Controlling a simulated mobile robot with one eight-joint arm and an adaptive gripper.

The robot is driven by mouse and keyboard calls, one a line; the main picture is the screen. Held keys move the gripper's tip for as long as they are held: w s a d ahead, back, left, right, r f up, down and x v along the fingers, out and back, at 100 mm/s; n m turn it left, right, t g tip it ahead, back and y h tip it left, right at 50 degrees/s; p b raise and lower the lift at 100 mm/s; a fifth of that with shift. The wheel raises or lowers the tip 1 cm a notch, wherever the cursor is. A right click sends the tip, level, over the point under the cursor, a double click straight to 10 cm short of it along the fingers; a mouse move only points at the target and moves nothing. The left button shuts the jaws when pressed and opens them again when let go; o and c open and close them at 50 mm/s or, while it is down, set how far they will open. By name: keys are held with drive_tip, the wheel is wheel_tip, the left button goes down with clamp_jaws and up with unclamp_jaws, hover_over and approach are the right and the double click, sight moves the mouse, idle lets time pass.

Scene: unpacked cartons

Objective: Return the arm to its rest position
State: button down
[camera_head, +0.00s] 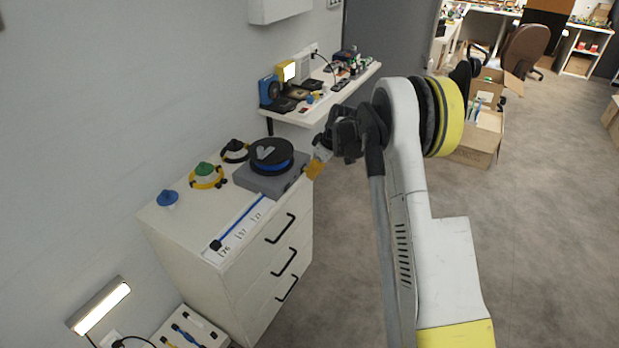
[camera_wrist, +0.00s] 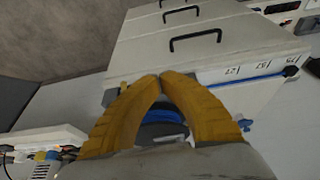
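My arm reaches up and bends over to the left in the head view. My gripper (camera_head: 315,170) hangs beside the right edge of the grey box on the white drawer cabinet. In the wrist view my gripper (camera_wrist: 160,78) has its two yellow fingers meeting at the tips, with nothing held between them. Through the gap between the fingers, part of the blue and black spool (camera_wrist: 160,130) shows beyond. In the head view that spool (camera_head: 272,155) lies on the grey box (camera_head: 268,183).
The white cabinet (camera_head: 240,285) also carries a blue rod (camera_head: 243,219) and green (camera_head: 205,172), black and blue items. A shelf (camera_head: 330,100) holding devices stands behind. Open cartons (camera_head: 481,140) stand on the floor at back right. The floor right of my arm is clear.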

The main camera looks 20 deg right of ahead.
drive_tip(key=shift+s+d+r, duration=0.1)
drive_tip(key=shift+r, duration=0.05)
idle(0.3)
drive_tip(key=s+a+r+m+t+h, duration=0.15)
drive_tip(key=s+a+r, duration=0.25)
drive_tip(key=s+r, duration=0.5)
drive_tip(key=s+a+r+m, duration=0.2)
drive_tip(key=s+a+r, duration=0.2)
drive_tip(key=s+r, duration=0.5)
drive_tip(key=s+a+m+t, duration=0.1)
drive_tip(key=s+a+m, duration=0.1)
drive_tip(key=s, duration=0.8)
drive_tip(key=s+a+r+m+t+h, duration=0.1)
drive_tip(key=s+m, duration=0.1)
drive_tip(key=s, duration=0.8)
drive_tip(key=shift+s+a+r, duration=0.25)
drive_tip(key=shift+s+a, duration=0.1)
drive_tip(key=shift+s, duration=0.05)
